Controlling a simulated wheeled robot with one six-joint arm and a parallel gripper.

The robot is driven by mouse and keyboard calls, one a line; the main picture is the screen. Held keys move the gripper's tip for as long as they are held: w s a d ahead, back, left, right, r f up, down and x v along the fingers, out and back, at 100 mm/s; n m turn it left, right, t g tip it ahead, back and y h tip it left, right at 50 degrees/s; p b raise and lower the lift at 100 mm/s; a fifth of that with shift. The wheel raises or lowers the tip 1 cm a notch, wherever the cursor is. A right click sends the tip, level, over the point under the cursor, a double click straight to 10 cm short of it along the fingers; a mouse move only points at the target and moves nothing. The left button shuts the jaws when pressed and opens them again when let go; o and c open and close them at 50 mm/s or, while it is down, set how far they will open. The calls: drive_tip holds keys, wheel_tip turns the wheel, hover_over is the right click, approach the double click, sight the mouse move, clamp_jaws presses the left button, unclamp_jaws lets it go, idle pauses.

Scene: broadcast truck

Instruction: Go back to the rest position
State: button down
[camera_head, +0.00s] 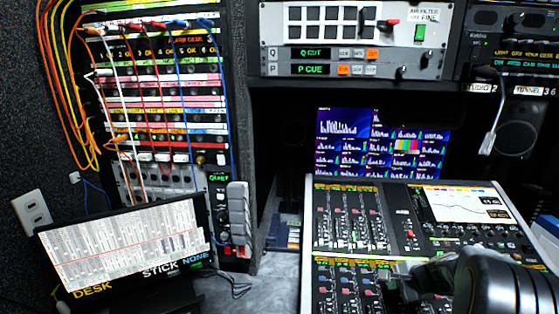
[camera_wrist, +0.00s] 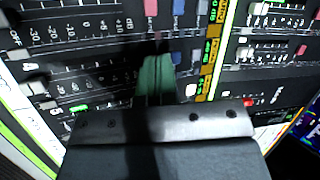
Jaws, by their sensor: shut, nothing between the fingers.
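My gripper (camera_head: 396,272) shows at the lower right of the head view, over the lower part of the mixing console (camera_head: 408,222). My dark arm comes in from the right edge. In the wrist view the gripper's fingers (camera_wrist: 156,72) are together, with nothing between them. They point at the console's panel of faders and scales (camera_wrist: 95,50). I cannot tell how far the fingertips are above the panel, and I see no contact for sure. The arm hides the lower right of the console.
A patch bay (camera_head: 150,75) with coloured cables stands at the left. A laptop-like screen (camera_head: 125,245) is below it. A panel with Q CUT and P CUE buttons (camera_head: 350,45) hangs above monitors (camera_head: 345,140). A gooseneck microphone (camera_head: 490,135) hangs at the right.

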drive_tip(key=s+a+r+n+g+h+p, duration=0.1)
drive_tip(key=s+a+r+n, duration=0.4)
drive_tip(key=s+a+n, duration=0.3)
drive_tip(key=s+a+r+n+g+h+p, duration=0.1)
drive_tip(key=s+a+r+n+h, duration=0.1)
drive_tip(key=s+a+r+n, duration=0.3)
drive_tip(key=s+a+n, duration=0.3)
drive_tip(key=s+a, duration=0.1)
drive_tip(key=shift+a+n+g, duration=0.25)
drive_tip(key=shift+n+g, duration=0.05)
drive_tip(key=shift+g, duration=0.1)
